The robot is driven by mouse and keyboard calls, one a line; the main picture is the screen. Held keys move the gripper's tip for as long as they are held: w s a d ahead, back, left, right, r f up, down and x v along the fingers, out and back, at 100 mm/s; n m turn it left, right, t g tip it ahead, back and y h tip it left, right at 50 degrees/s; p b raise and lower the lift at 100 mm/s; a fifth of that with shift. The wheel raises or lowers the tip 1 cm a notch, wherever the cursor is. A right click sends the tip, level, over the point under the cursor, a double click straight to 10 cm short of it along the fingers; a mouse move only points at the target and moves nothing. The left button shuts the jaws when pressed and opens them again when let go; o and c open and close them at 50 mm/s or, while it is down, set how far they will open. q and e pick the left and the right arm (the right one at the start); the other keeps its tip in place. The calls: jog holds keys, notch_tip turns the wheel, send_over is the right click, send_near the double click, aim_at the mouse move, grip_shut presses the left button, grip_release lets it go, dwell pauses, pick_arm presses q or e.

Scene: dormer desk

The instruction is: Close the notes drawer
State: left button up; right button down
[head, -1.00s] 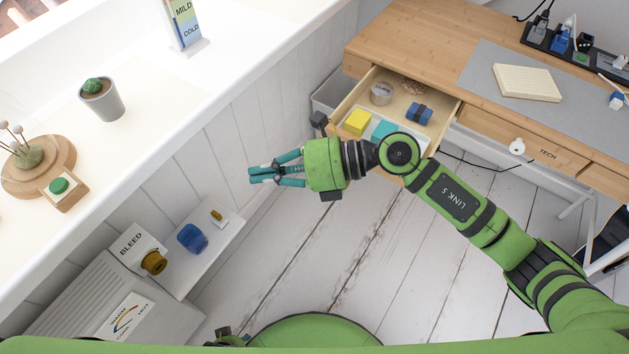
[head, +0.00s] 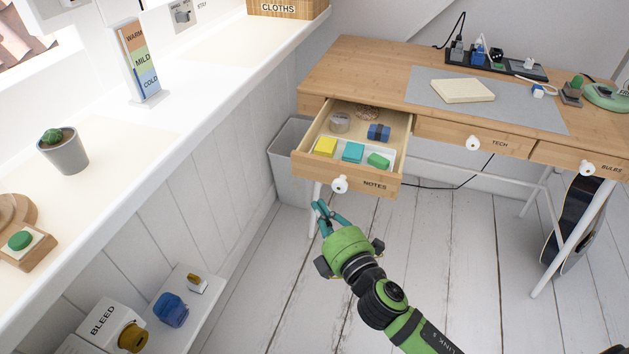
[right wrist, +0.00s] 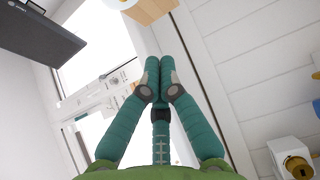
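The notes drawer (head: 307,161) stands open, pulled out from the left end of the wooden desk. Its front carries a white knob (head: 339,184) and the label NOTES. Inside are yellow, teal and green blocks, a blue item and a round clear container. My right gripper (head: 318,205) is below and slightly left of the knob in the picture, its fingers pointing up toward the drawer front. Contact does not show. In the right wrist view its teal fingers (right wrist: 160,62) meet at the tips with nothing between them. My left gripper is not in view.
The desk (head: 365,75) also has a TECH drawer (head: 497,144) and a BULBS drawer (head: 570,158), both shut. A grey bin (head: 288,165) stands left of the notes drawer. A white ledge (head: 200,75) runs along the left. The floor before the desk is clear.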

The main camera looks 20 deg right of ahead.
send_near(306, 167)
jog(key=w+a, duration=0.2)
jog(key=a, duration=0.1)
jog(key=w+d, duration=0.1)
jog(key=w, duration=0.1)
jog(key=shift+w+d+f, duration=0.1)
jog(key=shift+w+d, duration=0.2)
jog(key=shift+d, duration=0.1)
jog(key=shift+w+d, duration=0.15)
jog(key=shift+w, duration=0.1)
